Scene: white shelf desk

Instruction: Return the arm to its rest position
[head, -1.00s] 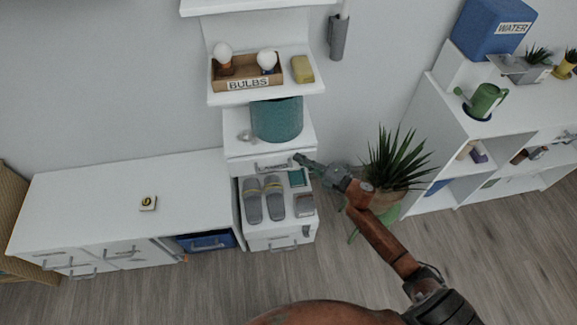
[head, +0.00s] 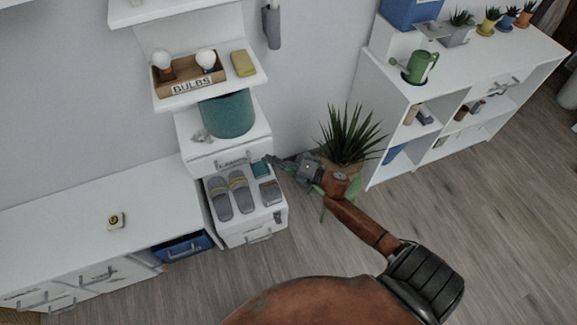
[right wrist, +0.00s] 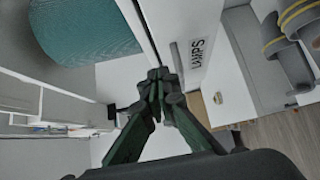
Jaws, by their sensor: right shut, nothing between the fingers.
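My right gripper (head: 272,161) is shut and empty. In the head view its tips are close to the right front corner of the white drawer unit, by the drawer with a label (head: 232,163). In the right wrist view the closed green fingers (right wrist: 157,80) point at the edge of the drawer front, whose label reads LAMPS (right wrist: 199,53). I cannot tell whether the tips touch it. My right arm (head: 360,224) reaches up and left from the lower right. My left gripper is not in view.
A teal pot (head: 227,115) stands above the labelled drawer. A potted plant (head: 347,140) stands right beside my arm. A white shelf (head: 455,95) is at right. The floor at lower right is clear.

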